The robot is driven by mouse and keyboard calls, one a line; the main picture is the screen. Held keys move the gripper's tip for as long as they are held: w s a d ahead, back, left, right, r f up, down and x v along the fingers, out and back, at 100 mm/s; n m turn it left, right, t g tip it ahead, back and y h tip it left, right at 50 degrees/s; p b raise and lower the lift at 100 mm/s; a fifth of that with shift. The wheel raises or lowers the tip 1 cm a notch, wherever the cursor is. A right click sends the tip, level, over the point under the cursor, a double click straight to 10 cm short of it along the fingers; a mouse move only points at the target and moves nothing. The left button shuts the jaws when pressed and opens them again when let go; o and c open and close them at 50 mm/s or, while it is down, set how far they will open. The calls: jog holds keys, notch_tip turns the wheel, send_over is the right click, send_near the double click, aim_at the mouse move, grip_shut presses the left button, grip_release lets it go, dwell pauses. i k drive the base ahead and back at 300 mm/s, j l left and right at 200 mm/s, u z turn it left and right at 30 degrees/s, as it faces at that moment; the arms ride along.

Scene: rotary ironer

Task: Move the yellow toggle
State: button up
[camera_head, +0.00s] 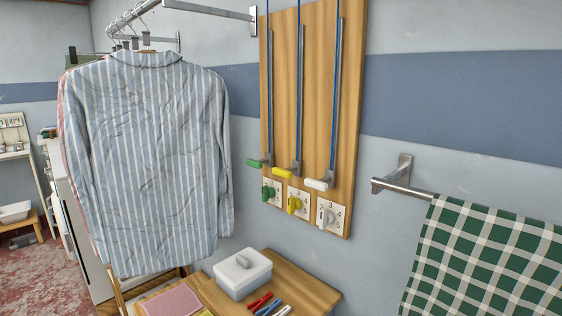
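A wooden board (312,90) on the wall carries three columns of controls: green, yellow and white from left to right. In the middle column, a yellow handle (282,174) sticks out to the left from the lower end of a rod. Below it, a yellow knob (293,204) sits on a small white plate (304,208) with numbers. I cannot tell which of the two yellow parts is the toggle. My gripper is not in view.
Green (254,163) and white (316,184) handles flank the yellow one. A green knob (268,194) and white knob (326,217) sit below. Striped shirts (150,150) hang left. A wooden table (300,283) holds a white box (242,276). A checked cloth (490,255) hangs right.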

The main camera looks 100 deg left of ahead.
aim_at(286, 173)
jog(key=l+u, duration=0.1)
jog(key=u, duration=2.35)
